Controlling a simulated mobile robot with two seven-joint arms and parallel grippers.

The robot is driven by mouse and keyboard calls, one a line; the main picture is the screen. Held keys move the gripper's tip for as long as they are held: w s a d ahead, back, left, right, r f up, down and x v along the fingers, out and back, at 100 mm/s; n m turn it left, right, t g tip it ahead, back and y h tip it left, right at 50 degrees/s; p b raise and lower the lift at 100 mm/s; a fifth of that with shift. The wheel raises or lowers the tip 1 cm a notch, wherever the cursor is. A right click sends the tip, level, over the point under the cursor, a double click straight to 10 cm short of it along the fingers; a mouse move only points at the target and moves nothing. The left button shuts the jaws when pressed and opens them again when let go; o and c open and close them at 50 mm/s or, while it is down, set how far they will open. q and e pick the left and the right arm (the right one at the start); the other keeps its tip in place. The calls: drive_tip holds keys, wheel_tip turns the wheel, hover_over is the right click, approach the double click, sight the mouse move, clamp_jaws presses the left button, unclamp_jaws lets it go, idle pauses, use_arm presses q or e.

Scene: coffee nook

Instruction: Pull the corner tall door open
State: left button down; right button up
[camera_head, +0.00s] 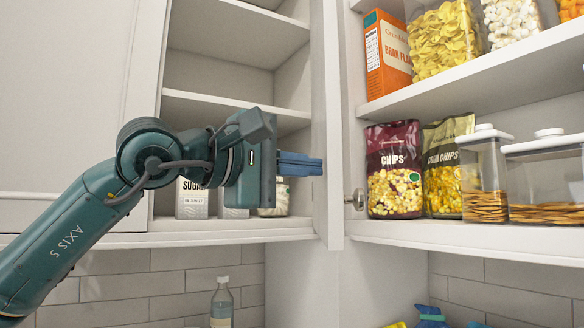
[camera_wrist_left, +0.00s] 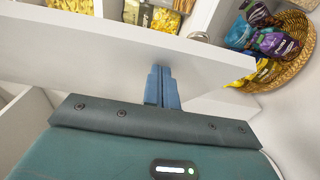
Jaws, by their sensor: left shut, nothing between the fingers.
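The tall corner door (camera_head: 333,120) is a white panel standing ajar, seen nearly edge-on between the left and right shelves. Its round metal knob (camera_head: 355,198) is on its right side, low down. My left gripper (camera_head: 316,164) has its blue fingers shut and empty. They point right at the door's left side, away from the knob. In the left wrist view, the fingertips (camera_wrist_left: 159,70) overlap the white door panel (camera_wrist_left: 100,52); I cannot tell if they touch it. The knob shows beyond the panel (camera_wrist_left: 199,37). My right gripper is not in view.
Open shelves at right hold chip bags (camera_head: 394,170), clear containers (camera_head: 484,175) and a cereal box (camera_head: 388,55). A sugar package (camera_head: 191,199) stands on the left shelf behind my arm. A bottle (camera_head: 222,303) stands below. A wicker basket (camera_wrist_left: 285,70) shows in the wrist view.

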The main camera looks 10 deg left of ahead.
sight(331, 165)
use_arm(q)
drive_tip(key=d, duration=0.7)
drive_tip(key=shift+w+d, duration=0.45)
drive_tip(key=shift+d, duration=0.45)
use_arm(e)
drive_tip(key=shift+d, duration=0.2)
use_arm(q)
drive_tip(key=shift+a, duration=0.1)
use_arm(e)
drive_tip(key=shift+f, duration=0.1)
use_arm(q)
drive_tip(key=a, duration=0.1)
drive_tip(key=s+a+b, duration=0.1)
drive_tip(key=a, duration=0.1)
drive_tip(key=shift+s+a+f, duration=0.15)
drive_tip(key=shift+s+a, duration=0.05)
drive_tip(key=shift+s, duration=0.1)
drive_tip(key=shift+s+a+b, duration=0.4)
drive_tip(key=shift+s, duration=0.25)
drive_tip(key=shift+s+a+b, duration=0.35)
drive_tip(key=shift+s, duration=0.25)
drive_tip(key=s+a+b, duration=0.1)
drive_tip(key=s+a, duration=0.1)
drive_tip(key=s, duration=0.5)
drive_tip(key=shift+b, duration=0.4)
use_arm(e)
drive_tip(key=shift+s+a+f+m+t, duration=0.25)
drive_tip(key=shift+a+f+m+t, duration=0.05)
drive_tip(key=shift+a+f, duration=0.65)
